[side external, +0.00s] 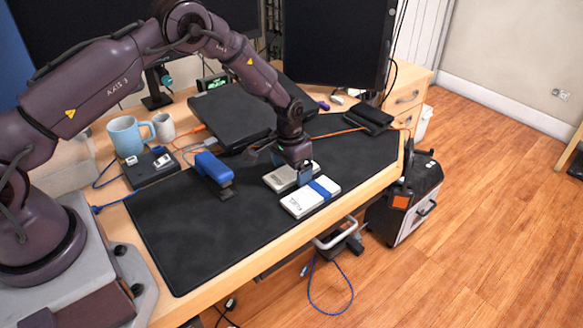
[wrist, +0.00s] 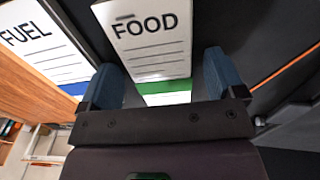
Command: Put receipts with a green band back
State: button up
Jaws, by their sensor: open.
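A white receipt stack marked FOOD (wrist: 150,42) has a green band (wrist: 165,97) around its near end in the wrist view. In the side view the same stack (side external: 279,178) lies on the black desk mat, partly hidden by my gripper (side external: 300,167). In the wrist view my gripper (wrist: 162,75) is open, with one finger on each side of the FOOD stack. I cannot tell whether the fingers touch it. A second white stack marked FUEL (wrist: 40,38) has a blue band; it lies nearer the desk's front edge in the side view (side external: 297,203).
A blue stapler-like object (side external: 213,168) stands left of the stacks. Mugs (side external: 128,135) stand at the left. The mat's (side external: 195,250) front left is clear.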

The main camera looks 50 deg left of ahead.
notch_tip(320, 180, up, 14)
notch_tip(320, 180, up, 8)
jog(key=t, duration=0.1)
send_over(289, 172)
jog(key=s+d, duration=0.1)
jog(key=s, duration=0.2)
jog(key=s+d+r+t, duration=0.1)
jog(key=s+d+r, duration=0.1)
jog(key=s+r, duration=0.75)
jog(key=s+d+r+t, duration=0.2)
jog(key=s+r+t, duration=0.1)
jog(key=s, duration=1.4)
